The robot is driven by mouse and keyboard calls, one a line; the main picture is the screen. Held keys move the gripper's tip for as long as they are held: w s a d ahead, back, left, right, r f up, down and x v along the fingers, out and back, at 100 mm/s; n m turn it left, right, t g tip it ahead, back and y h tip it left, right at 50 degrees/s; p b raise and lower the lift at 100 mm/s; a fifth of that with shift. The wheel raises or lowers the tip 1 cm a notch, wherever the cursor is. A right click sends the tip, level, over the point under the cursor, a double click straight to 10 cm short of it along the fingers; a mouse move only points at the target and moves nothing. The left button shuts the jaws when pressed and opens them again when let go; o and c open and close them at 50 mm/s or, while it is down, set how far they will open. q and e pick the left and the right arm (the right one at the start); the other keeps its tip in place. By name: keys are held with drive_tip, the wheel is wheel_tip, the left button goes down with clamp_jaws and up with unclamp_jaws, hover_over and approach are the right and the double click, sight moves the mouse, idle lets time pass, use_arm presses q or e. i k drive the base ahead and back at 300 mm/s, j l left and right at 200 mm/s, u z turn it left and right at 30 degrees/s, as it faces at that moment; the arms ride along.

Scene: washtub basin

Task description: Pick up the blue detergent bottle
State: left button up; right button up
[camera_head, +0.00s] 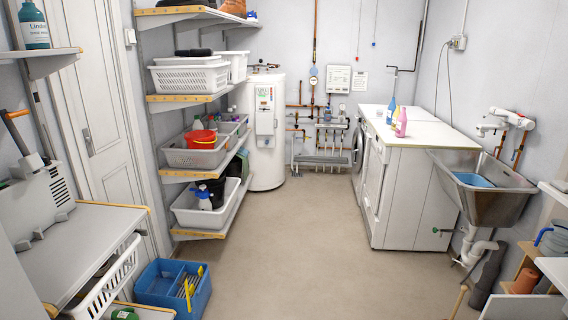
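A blue bottle (391,111) stands upright on the white worktop (432,137) over the white appliances, right of the middle and some way off. A pink bottle (401,123) stands close in front of it and to the right, and seems to hide part of it. The blue bottle is small in this view, so I cannot read a label. Neither of my grippers is in view.
A metal basin (497,204) with something blue inside stands right of the worktop. Shelves with bins (196,155) line the left side. A blue crate (160,302) sits on the floor at the lower left. The middle floor (305,245) is clear.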

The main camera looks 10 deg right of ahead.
sight(392, 106)
drive_tip(key=i+l+z, duration=0.25)
drive_tip(key=i, duration=1.1)
drive_tip(key=i+j+z, duration=0.1)
drive_tip(key=i+z, duration=0.2)
drive_tip(key=i, duration=1.05)
drive_tip(key=i+u, duration=0.1)
drive_tip(key=i, duration=1.15)
drive_tip(key=i+l+u, duration=0.1)
drive_tip(key=i, duration=1.1)
drive_tip(key=l, duration=0.1)
